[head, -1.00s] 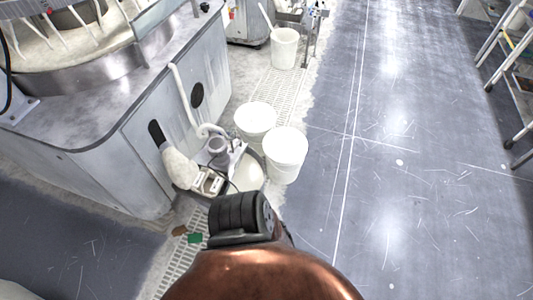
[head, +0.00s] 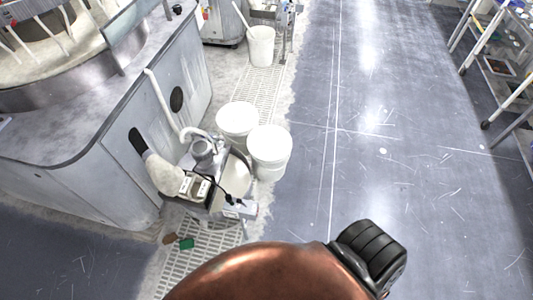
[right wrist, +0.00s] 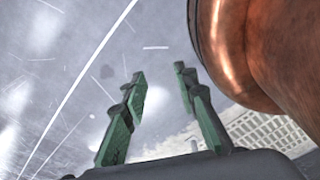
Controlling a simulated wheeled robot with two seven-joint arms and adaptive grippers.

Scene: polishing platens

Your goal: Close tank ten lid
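No label reading ten shows, so I cannot tell which vessel is tank ten. A small tank with a pale round top (head: 232,174) stands beside the machine in the head view, with a pump, hose and small boxes crowding its left side. Whether that top is a lid, open or closed, is unclear. My right gripper (right wrist: 160,78) shows in the right wrist view. Its green-padded fingers are apart with nothing between them, with the grey floor behind.
Two white buckets (head: 269,146) (head: 237,119) stand behind the small tank. Another white bucket (head: 261,46) stands farther back. The large polishing machine (head: 85,140) fills the left. A shelf rack (head: 500,65) stands at the right. The floor between is clear.

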